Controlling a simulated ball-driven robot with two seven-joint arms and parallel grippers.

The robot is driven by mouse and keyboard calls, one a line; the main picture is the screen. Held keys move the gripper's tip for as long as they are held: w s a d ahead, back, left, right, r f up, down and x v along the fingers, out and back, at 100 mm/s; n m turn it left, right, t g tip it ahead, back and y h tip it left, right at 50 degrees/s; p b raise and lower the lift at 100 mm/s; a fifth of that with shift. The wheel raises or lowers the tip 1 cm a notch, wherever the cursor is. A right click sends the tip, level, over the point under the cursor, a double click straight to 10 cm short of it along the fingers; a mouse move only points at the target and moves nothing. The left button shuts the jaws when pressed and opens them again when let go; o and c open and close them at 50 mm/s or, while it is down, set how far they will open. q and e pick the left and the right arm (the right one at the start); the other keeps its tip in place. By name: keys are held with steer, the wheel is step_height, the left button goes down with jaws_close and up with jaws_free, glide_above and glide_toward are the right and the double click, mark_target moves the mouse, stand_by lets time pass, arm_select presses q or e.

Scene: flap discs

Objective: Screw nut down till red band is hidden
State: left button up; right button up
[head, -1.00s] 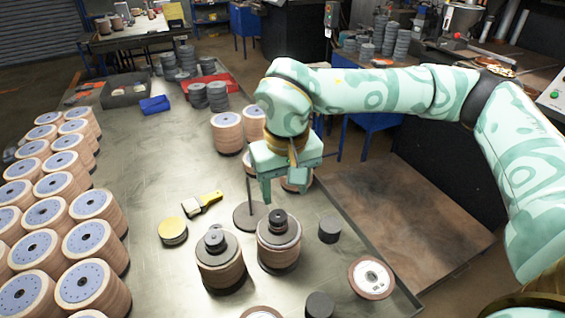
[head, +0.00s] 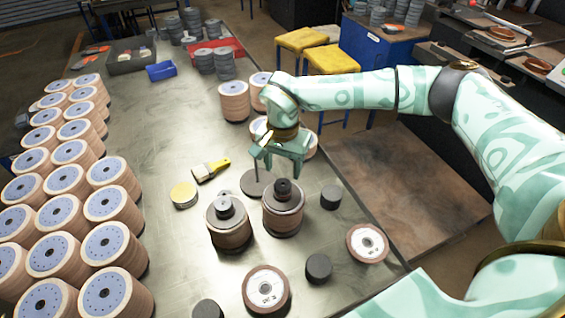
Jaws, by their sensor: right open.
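Two stacks of brown flap discs stand side by side on the table. The right stack (head: 283,222) has a dark nut (head: 283,187) on top. The left stack (head: 229,236) has a lighter grey nut (head: 224,204) on top. I cannot make out a red band on either. My right gripper (head: 278,167) is open and empty, its fingers pointing down, just behind and above the right stack's nut. It appears apart from the nut. A thin upright rod on a dark round base (head: 252,186) stands behind the stacks, partly overlapped by the gripper. My left gripper is out of view.
A yellow-handled brush (head: 208,170) and a yellow-topped disc pile (head: 184,195) lie left of the stacks. Dark cylinders (head: 330,197) and loose discs (head: 367,243) lie to the right and front. Rows of disc stacks (head: 112,250) fill the left side. The table's centre-left is bare.

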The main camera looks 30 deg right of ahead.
mark_target(283, 185)
step_height(283, 185, down, 2)
steer(key=shift+f+b, duration=0.1)
steer(key=shift+b, duration=0.6)
steer(key=shift+f+b, duration=0.75)
steer(key=shift+f, duration=1.1)
